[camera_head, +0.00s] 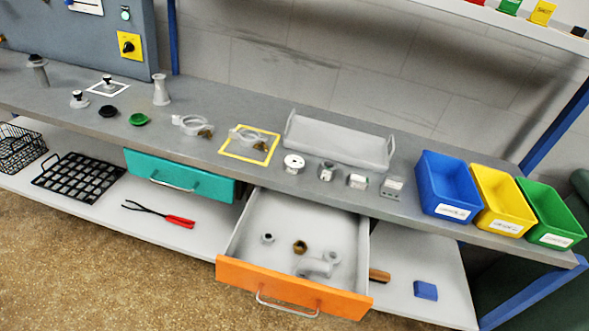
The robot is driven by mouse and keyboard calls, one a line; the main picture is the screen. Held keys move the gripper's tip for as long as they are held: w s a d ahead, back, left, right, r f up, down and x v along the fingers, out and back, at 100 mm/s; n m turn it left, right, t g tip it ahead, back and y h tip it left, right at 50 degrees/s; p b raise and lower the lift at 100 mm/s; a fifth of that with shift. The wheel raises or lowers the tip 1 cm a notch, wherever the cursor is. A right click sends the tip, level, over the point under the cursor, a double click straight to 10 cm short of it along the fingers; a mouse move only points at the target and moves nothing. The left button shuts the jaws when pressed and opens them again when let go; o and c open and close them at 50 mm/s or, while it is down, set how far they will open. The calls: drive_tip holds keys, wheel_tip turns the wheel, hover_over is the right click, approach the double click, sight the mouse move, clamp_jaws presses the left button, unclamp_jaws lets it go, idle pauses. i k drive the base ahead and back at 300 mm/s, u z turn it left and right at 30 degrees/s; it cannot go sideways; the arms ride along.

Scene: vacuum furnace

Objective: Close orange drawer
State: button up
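The orange drawer (290,290) is pulled out below the workbench, right of the view's middle. Its orange front has a silver bar handle (286,306) near the bottom edge. Inside the drawer lie a few grey metal fittings (319,265) and a brass-coloured nut (300,247). Nothing touches the handle. My gripper does not show in this view.
A teal drawer (180,178) to the left looks shut. The grey bench top (230,105) holds clamps, a grey tray (338,142) and blue (447,186), yellow and green bins. Red-handled tongs (160,214) lie on the lower shelf. The floor in front is clear.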

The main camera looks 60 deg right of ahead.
sight(245, 263)
drive_tip(key=k, duration=1.7)
drive_tip(key=z, duration=0.6)
drive_tip(key=i, duration=1)
drive_tip(key=u, duration=0.05)
